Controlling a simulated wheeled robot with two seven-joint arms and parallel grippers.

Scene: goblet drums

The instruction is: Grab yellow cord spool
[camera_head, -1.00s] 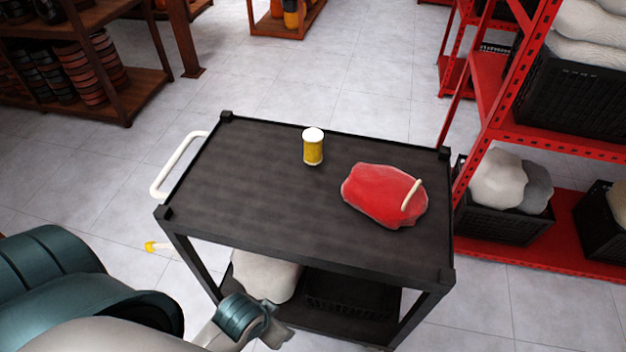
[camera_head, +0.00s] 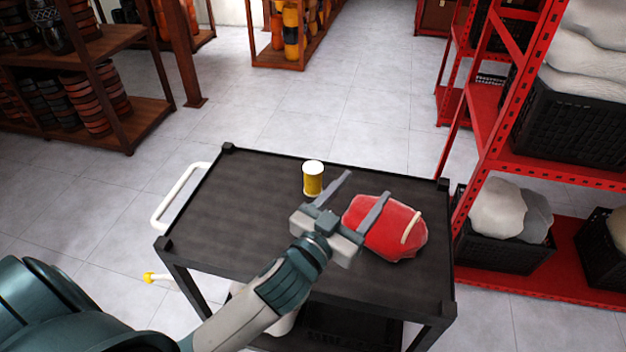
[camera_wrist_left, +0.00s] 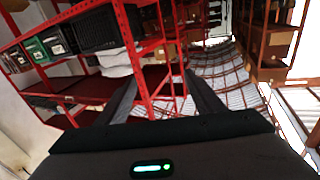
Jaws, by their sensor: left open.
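The yellow cord spool (camera_head: 313,180) stands upright on the black cart top (camera_head: 215,222), near its far edge, with a white top. My left gripper (camera_head: 362,188) is over the cart, its two fingers spread and empty. It is to the right of the spool and apart from it. One finger points up near the spool's right side; the other overlaps the red bundle. In the left wrist view the open fingers (camera_wrist_left: 160,95) show with nothing between them, and the spool is not seen there. My right gripper is not in view.
A red bundle (camera_head: 385,232) with a pale stick lies on the cart's right side. A white handle (camera_head: 178,197) is at the cart's left. A red shelf rack (camera_head: 560,170) stands close on the right. The cart top's left half is clear.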

